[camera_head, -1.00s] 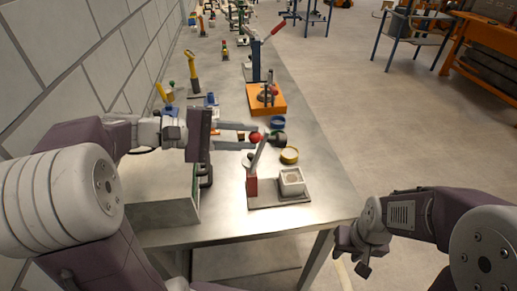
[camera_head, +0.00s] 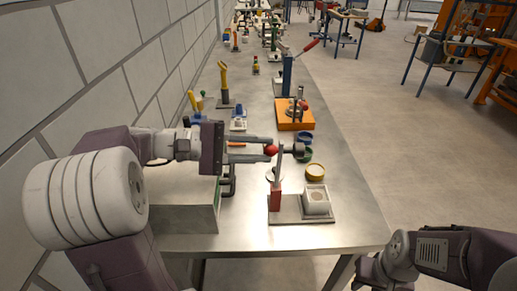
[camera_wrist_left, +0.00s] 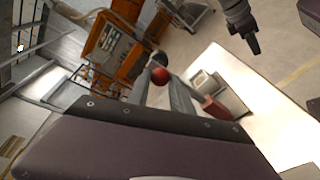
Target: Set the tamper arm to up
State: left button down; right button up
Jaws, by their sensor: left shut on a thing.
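The tamper has a red post (camera_head: 275,201) on a flat grey base plate (camera_head: 289,218) near the front of the bench. Its thin grey arm (camera_head: 280,168) rises nearly upright from the post. At its top are a red knob (camera_head: 271,150) and a dark cylindrical head (camera_head: 298,148). A pale square box (camera_head: 316,201) stands right of the post. My left gripper (camera_head: 269,148) reaches from the left, its fingers shut around the red knob. The knob also shows between the fingers in the left wrist view (camera_wrist_left: 160,76). My right gripper (camera_head: 368,275) is low at the bottom right, away from the bench, its jaws unclear.
A yellow round dish (camera_head: 315,172) and blue and green rings lie behind the box. An orange stand (camera_head: 295,116) is farther back, with a blue post (camera_head: 288,76) and red lever behind it. A light block (camera_head: 184,205) sits under my left arm. The wall is at left.

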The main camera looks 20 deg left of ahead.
pick_arm(q)
jog(key=c, duration=1.4)
grip_release()
jog(key=shift+s+f, duration=0.15)
jog(key=shift+f, duration=0.55)
jog(key=shift+c, duration=0.2)
jog(key=shift+d, duration=0.1)
jog(key=shift+r, duration=0.15)
jog(key=v, duration=0.7)
jog(key=shift+r+p, duration=0.2)
jog(key=shift+p, duration=0.2)
jog(key=shift+a, duration=0.3)
